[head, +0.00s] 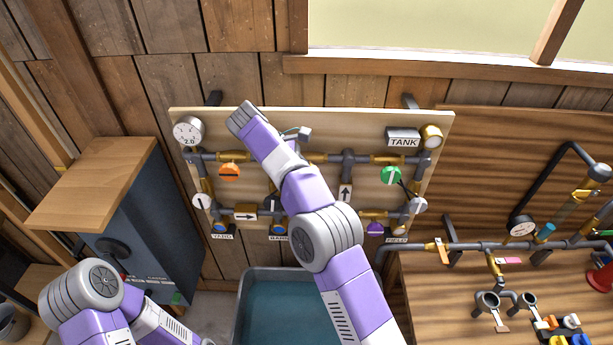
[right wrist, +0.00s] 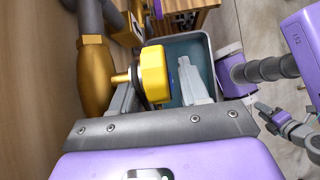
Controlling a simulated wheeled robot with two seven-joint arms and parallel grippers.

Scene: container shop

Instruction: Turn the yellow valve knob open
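The yellow valve knob (right wrist: 155,74) shows in the right wrist view, on a short brass stem beside a brass pipe fitting. My right gripper (right wrist: 158,88) is open, with one grey finger on each side of the knob. A gap shows between the knob and the right-hand finger. The left-hand finger is close to the knob's base; I cannot tell whether it touches. In the head view my right arm covers the knob and most of the gripper. My left gripper (right wrist: 284,124) shows small at the right of the right wrist view, away from the board; its opening is unclear.
The pipe board (head: 330,122) carries an orange knob (head: 229,172), a green knob (head: 390,175), gauges and a TANK label. A teal basin (head: 262,300) stands below. A dark cabinet (head: 150,215) is at left, a bench with pipes (head: 440,290) at right.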

